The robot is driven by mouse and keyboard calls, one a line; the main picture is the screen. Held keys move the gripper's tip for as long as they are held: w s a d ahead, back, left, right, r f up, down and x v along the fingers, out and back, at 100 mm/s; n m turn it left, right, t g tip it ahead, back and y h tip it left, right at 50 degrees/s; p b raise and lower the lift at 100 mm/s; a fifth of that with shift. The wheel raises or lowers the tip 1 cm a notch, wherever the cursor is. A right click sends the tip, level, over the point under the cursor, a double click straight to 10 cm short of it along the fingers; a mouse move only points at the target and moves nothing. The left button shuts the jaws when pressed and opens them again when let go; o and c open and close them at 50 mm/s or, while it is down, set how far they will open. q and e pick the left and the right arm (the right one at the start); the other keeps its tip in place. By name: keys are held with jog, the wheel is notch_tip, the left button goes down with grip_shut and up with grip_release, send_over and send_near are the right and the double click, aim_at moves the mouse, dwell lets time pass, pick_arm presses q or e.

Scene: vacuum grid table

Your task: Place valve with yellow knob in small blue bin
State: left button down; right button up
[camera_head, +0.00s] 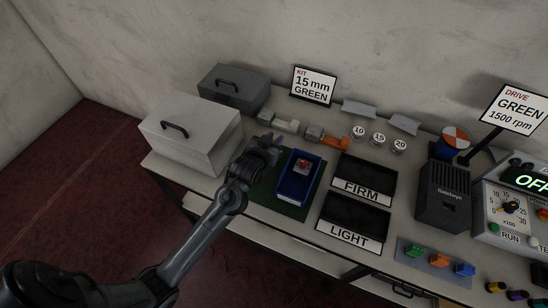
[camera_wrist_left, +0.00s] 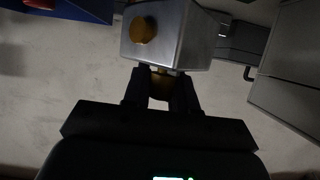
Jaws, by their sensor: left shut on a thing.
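My left gripper (camera_head: 268,148) is beside the upper left edge of the blue bin (camera_head: 298,178), over the table. In the left wrist view it is shut (camera_wrist_left: 163,88) on a silver block-shaped valve with a yellow knob (camera_wrist_left: 178,35). A brass-coloured part shows between the fingers. In the head view the valve is mostly hidden by my gripper. The blue bin holds a piece with a red knob (camera_head: 304,166); the bin's corner also shows at the top left of the left wrist view (camera_wrist_left: 80,10). My right gripper is not in view.
The bin stands on a green mat (camera_head: 262,190). A white lidded box (camera_head: 195,140) is left of my gripper, and a dark grey box (camera_head: 235,88) is behind it. Grey-and-white (camera_head: 286,124) and grey-and-orange (camera_head: 330,140) parts lie behind the bin. Black FIRM (camera_head: 365,175) and LIGHT (camera_head: 355,212) trays are to its right.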

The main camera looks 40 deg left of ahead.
pick_arm(q)
jog(key=shift+f+b, duration=0.4)
jog(key=shift+f, duration=2.6)
jog(key=shift+f, duration=0.1)
jog(key=c, duration=0.9)
grip_release()
